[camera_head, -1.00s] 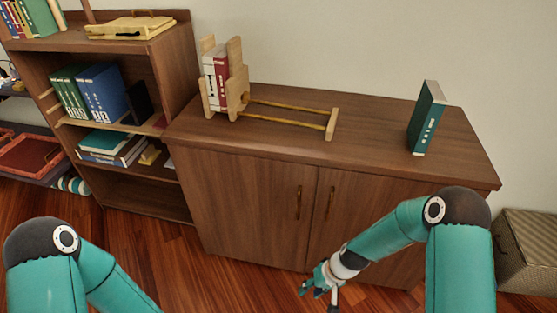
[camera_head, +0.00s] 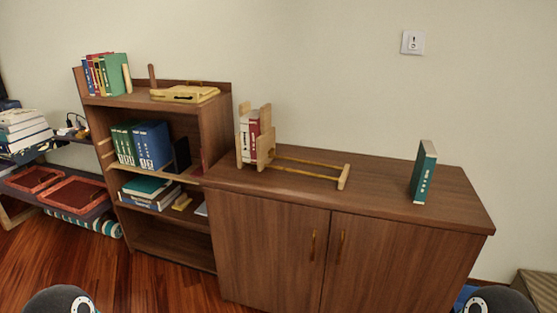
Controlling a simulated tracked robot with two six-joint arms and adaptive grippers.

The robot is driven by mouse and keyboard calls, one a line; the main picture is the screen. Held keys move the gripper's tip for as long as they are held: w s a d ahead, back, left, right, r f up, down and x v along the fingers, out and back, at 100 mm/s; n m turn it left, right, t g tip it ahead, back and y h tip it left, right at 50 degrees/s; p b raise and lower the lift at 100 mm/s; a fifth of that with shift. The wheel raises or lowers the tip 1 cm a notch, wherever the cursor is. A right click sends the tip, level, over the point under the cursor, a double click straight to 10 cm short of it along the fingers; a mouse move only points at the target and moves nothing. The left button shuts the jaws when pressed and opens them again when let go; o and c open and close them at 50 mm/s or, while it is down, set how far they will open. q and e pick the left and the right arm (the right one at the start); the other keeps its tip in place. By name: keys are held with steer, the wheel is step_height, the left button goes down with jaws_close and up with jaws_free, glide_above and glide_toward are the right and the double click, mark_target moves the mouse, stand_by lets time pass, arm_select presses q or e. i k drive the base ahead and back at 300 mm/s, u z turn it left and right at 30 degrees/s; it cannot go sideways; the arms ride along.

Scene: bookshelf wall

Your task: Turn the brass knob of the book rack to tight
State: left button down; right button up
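The wooden book rack (camera_head: 343,178) stands on the cabinet top, left of its middle. It has upright end pieces at the left, two rails running right, and a small end bar at the right. White and red books (camera_head: 254,126) stand upright between its left end pieces. The brass knob is too small to make out clearly on the rack, and I cannot tell how it is turned. Neither gripper is in view. Only rounded dark parts of my own arms show at the bottom edge, well away from the rack.
A green book (camera_head: 423,172) stands alone at the right of the cabinet top (camera_head: 385,205). Red trays (camera_head: 75,194) lie farther left. The cabinet top between rack and green book is clear.

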mark_target(270, 152)
steer(key=u, duration=0.45)
steer(key=i, duration=1.45)
steer(key=z, duration=0.45)
